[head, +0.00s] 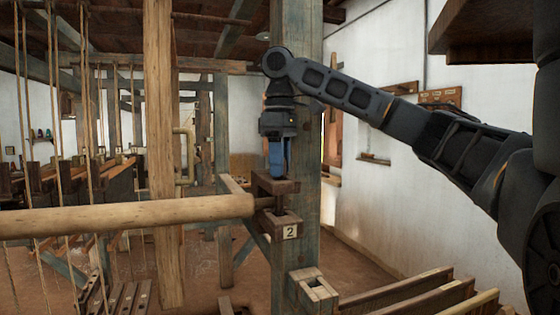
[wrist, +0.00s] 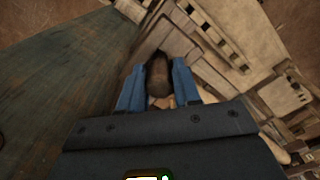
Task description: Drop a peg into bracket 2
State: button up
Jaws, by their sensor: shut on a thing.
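Bracket 2 (head: 289,218) is a dark wooden bracket on the bluish timber post, with a white label "2" on its lower front. Its upper block (head: 275,185) sits just above the end of a pale wooden roller (head: 130,214). My gripper (head: 277,172) points down over this upper block, with its blue fingertips close to it. In the wrist view, my gripper (wrist: 157,88) is shut on a dark brown peg (wrist: 157,72). The peg's lower part is hidden, so I cannot tell whether it enters the bracket.
The bluish post (head: 297,110) stands right beside my gripper. A pale upright timber (head: 159,130) and hanging ropes (head: 84,110) stand to the left. A small wooden box (head: 314,289) is fixed low on the post. Wooden beams (head: 425,293) lie at the lower right.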

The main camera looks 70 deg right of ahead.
dwell(0.4)
jog(key=o, duration=1.1)
jog(key=shift+r, duration=0.1)
notch_tip(320, 180, up, 8)
jog(key=shift+f, duration=0.2)
notch_tip(320, 180, up, 7)
jog(key=p, duration=0.8)
